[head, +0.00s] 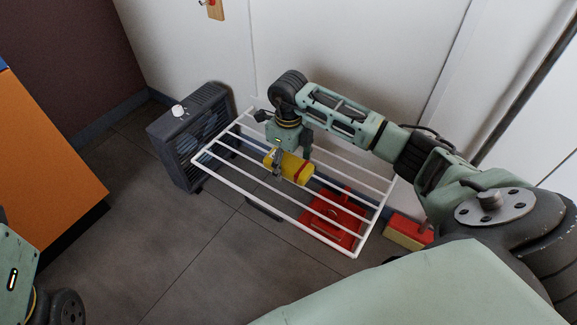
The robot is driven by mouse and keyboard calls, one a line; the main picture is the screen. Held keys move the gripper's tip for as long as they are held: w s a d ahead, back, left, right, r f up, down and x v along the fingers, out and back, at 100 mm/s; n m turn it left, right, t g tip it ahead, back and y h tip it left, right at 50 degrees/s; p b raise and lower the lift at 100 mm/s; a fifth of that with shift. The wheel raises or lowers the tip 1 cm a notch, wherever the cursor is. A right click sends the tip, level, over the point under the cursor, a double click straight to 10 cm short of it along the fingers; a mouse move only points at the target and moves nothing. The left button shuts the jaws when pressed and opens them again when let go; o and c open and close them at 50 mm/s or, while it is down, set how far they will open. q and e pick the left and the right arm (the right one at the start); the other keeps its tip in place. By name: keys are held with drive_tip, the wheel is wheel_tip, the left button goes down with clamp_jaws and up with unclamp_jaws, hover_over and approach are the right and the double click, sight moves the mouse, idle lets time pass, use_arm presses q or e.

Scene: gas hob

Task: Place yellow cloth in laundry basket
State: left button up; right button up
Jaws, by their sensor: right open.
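The yellow cloth (297,170), with a red band across it, hangs over the bars of a white drying rack (228,181). My right gripper (290,154) comes down from above and is open at the cloth, with one finger in front of it and the other by its far right edge. I cannot tell whether the fingers touch the cloth. I cannot make out a laundry basket in this view. My left gripper is out of view.
A dark fan heater (187,138) with a white knob stands left of the rack. A red object (333,222) lies on the floor under the rack, and a red and yellow box (408,232) sits to its right. An orange cabinet (52,165) is at left. Floor in front is clear.

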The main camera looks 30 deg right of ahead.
drive_tip(key=c, duration=1.4)
drive_tip(key=shift+r, duration=0.1)
